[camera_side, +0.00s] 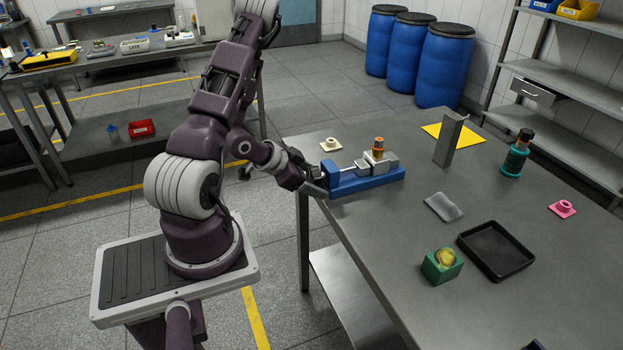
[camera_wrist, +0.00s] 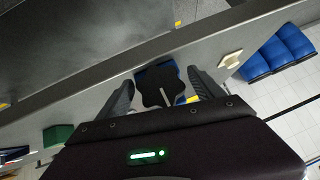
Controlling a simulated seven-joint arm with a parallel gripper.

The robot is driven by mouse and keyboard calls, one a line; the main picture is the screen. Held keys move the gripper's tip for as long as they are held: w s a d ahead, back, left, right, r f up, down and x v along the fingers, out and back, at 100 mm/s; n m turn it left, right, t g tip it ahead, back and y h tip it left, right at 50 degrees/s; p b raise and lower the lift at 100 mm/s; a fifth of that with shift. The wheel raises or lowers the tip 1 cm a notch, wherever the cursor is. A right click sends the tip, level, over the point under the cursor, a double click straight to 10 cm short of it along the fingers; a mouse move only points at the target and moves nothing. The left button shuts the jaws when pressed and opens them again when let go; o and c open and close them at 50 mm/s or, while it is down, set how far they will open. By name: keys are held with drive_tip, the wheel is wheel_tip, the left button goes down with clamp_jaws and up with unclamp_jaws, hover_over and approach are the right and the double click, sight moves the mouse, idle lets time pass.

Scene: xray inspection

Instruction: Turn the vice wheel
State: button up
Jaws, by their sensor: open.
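The blue vice (camera_side: 365,181) lies near the left edge of the table, with an orange-brown cylinder (camera_side: 378,146) standing in or on its grey jaw. Its dark lobed wheel (camera_wrist: 158,88) shows in the wrist view, in front of a blue part of the vice. My gripper (camera_side: 314,186) is at the wheel end of the vice. In the wrist view my gripper (camera_wrist: 161,84) is open, with one finger on each side of the wheel. I cannot tell whether the fingers touch it. In the side view the wheel is mostly hidden by the gripper.
A cream flanged piece (camera_side: 331,145) lies behind the vice. The table front-left is clear.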

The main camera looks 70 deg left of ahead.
sight(312, 169)
drive_tip(key=shift+r, duration=0.1)
wheel_tip(312, 169, up, 10)
drive_tip(key=shift+f, duration=0.1)
idle(0.4)
